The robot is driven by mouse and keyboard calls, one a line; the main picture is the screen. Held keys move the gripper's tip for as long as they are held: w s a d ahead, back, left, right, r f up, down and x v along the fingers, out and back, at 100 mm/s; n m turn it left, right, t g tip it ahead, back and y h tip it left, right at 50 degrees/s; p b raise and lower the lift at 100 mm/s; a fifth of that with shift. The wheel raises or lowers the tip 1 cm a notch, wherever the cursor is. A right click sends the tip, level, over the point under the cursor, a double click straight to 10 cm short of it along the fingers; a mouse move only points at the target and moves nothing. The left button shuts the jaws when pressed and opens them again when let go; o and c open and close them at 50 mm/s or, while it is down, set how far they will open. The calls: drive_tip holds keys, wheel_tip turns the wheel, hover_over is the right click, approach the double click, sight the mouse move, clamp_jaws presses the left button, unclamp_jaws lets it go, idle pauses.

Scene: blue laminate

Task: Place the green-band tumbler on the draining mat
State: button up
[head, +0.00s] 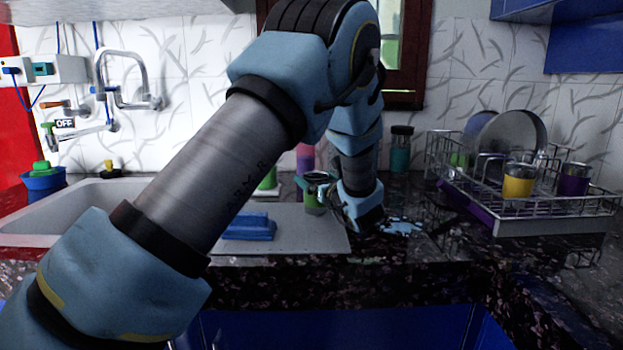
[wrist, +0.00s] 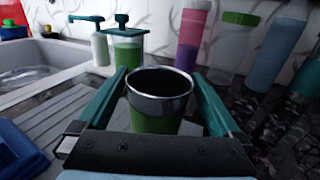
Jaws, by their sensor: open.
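The green-band tumbler (wrist: 157,122), a metal cup with a dark inside and green lower wall, appears upright between my gripper's fingers in the wrist view. In the head view its green side (head: 314,204) shows partly below the fingers. My gripper (wrist: 158,76) is open, with one green finger on each side of the tumbler; I cannot tell whether either touches it. The gripper (head: 318,181) points left in the head view. The tumbler is over or on the back right of a grey ribbed board (head: 300,236). I cannot tell whether this board is the draining mat.
A green pump bottle (wrist: 128,48) and several tall containers stand behind the tumbler. A dish rack (head: 530,215) with plates and cups stands right. A pale blue patch (head: 400,227) lies on the counter.

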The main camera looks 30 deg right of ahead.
drive_tip(key=s, duration=0.6)
drive_tip(key=s+b, duration=0.1)
drive_tip(key=s, duration=0.2)
drive_tip(key=shift+a, duration=0.25)
drive_tip(key=shift+s, duration=0.1)
